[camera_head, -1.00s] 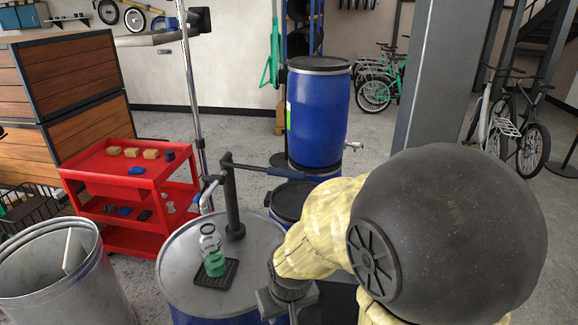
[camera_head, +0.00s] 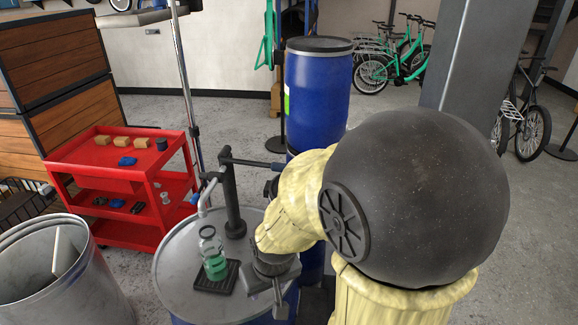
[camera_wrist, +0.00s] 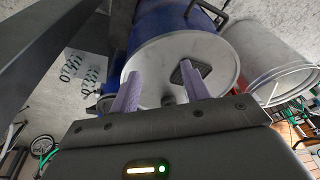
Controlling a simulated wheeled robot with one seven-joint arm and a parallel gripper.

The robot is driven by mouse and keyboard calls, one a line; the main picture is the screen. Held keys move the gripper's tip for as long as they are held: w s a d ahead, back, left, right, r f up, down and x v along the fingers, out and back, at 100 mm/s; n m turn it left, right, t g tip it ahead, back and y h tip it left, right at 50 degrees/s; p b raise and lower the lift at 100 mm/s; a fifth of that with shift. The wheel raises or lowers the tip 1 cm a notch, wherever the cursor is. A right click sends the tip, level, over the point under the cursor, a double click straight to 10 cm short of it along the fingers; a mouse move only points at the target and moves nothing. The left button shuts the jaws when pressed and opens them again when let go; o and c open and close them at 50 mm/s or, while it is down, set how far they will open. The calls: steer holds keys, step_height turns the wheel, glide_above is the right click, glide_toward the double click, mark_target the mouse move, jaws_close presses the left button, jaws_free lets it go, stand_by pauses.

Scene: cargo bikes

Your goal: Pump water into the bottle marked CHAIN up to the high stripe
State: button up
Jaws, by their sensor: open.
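A clear bottle (camera_head: 208,240) with green in its lower part stands upright on a black drip grid (camera_head: 228,277) on top of a drum (camera_head: 172,275). I cannot read its marking or make out a stripe. A dark pump (camera_head: 232,200) rises from the drum lid, with its grey spout (camera_head: 205,192) above the bottle. The pump's lever (camera_head: 250,163) points right, and my arm partly hides its end. My gripper (camera_wrist: 160,75) is open and empty in the wrist view, over the drum lid (camera_wrist: 150,58). In the head view it is right of the bottle, mostly hidden by my wrist.
A tall blue barrel (camera_head: 317,95) stands behind the pump. A red cart (camera_head: 90,160) with small blocks is at left. An open metal bin (camera_head: 85,295) stands at front left. A grey pillar (camera_head: 455,65) and bikes (camera_head: 375,72) are at the back right.

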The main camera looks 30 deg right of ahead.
mark_target(265, 166)
steer(key=w+a+r+n+t+h+p, duration=0.15)
steer(key=w+n+t+p, duration=0.35)
steer(key=w, duration=1.2)
steer(key=w+d+r+n+t+h+p, duration=0.1)
steer(key=d+r+h, duration=0.4)
steer(key=h, duration=0.8)
step_height(265, 166, up, 2)
steer(key=shift+w+d+r+t+p, duration=0.15)
steer(key=shift+w+d+t+p, duration=0.05)
steer(key=shift+d+t+p, duration=0.2)
steer(key=shift+w+a+h, duration=0.1)
steer(key=shift+h, duration=0.15)
steer(key=p+x, duration=0.4)
steer(key=x, duration=1.3)
steer(key=shift+p, duration=0.35)
